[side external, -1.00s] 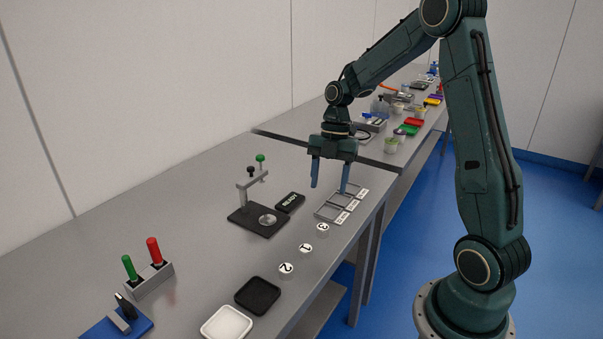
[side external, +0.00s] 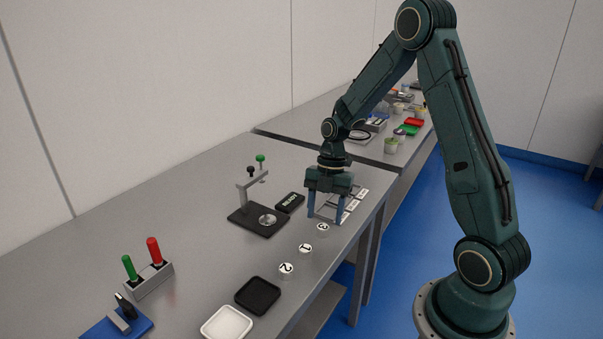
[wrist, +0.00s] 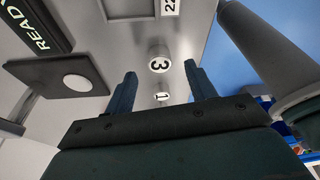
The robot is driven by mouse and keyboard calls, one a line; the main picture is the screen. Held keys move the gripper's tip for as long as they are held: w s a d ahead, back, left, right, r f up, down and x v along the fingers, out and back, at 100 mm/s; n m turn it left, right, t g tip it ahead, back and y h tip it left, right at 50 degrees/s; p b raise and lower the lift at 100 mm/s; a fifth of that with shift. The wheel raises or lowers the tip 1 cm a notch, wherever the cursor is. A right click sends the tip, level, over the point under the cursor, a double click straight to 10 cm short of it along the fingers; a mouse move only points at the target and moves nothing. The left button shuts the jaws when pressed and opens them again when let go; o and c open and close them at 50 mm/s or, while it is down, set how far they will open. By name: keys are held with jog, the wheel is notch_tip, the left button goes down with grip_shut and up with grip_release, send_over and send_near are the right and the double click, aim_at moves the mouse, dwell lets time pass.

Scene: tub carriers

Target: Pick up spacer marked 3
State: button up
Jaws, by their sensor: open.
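The spacer marked 3 (side external: 323,229) is a small pale cylinder with a white top, standing upright on the grey bench. In the wrist view the spacer marked 3 (wrist: 160,62) shows ahead of the gap between the fingertips. My gripper (side external: 325,216) is open and empty, its blue fingers low over the bench just behind the spacer and in front of the slotted tray (side external: 325,205). In the wrist view my gripper (wrist: 160,74) has a finger on each side of the spacer's line, not touching it. The spacers marked 1 (side external: 305,249) and 2 (side external: 286,269) stand in a row toward the near end.
A black fixture (side external: 258,221) with a post and a READY display (side external: 290,202) stand left of my gripper. A black tray (side external: 258,295) and a white tray (side external: 227,324) lie at the near end. The bench's right edge is close to the spacers.

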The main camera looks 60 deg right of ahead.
aim_at(323, 226)
jog(key=shift+x, duration=1.8)
jog(key=shift+d, duration=0.1)
jog(key=c, duration=1.1)
jog(key=shift+c, duration=0.2)
jog(key=shift+r, duration=0.2)
notch_tip(323, 226, up, 20)
jog(key=shift+f, duration=0.15)
